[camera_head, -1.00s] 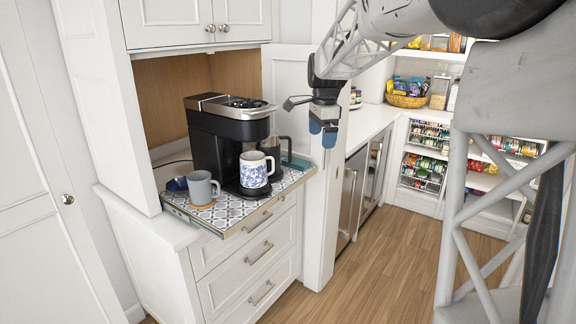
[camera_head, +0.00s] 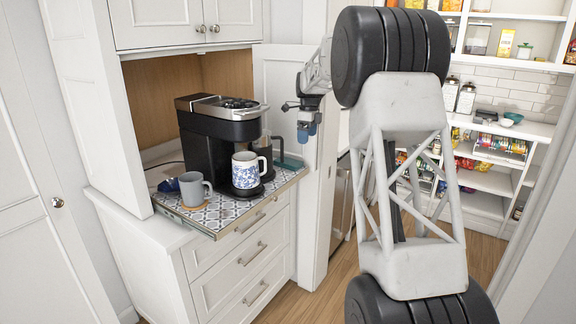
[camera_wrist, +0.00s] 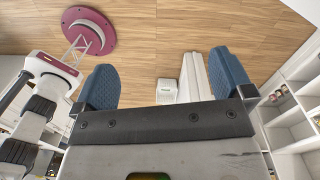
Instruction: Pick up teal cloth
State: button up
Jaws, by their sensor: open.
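The teal cloth (camera_head: 291,162) lies at the back right of the patterned tray top (camera_head: 222,211), to the right of the coffee maker. Only a small part of it shows; the coffee maker and its carafe hide some of it. My gripper (camera_head: 306,132) is in the air just right of and above the cloth, near the white cabinet side panel. In the wrist view, my gripper's two blue fingers (camera_wrist: 166,78) are wide apart with nothing between them. The cloth is not seen in the wrist view.
A black coffee maker (camera_head: 205,145) stands on the tray. A blue-patterned white mug (camera_head: 246,171) is at its front, and a grey mug (camera_head: 193,189) stands on a coaster to the left. The white side panel (camera_head: 279,95) stands close behind my gripper.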

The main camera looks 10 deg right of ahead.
jog(key=m, duration=0.2)
send_over(290, 162)
jog(key=f, duration=0.8)
jog(key=shift+s+d+f, duration=0.35)
jog(key=shift+w+a+f, duration=0.2)
jog(key=shift+w+f, duration=0.2)
jog(key=shift+w, duration=0.1)
jog(key=shift+f, duration=1.25)
jog(key=shift+s+a+f, duration=0.1)
jog(key=shift+a+f, duration=0.05)
jog(key=shift+f, duration=2.5)
jog(key=c, duration=1.1)
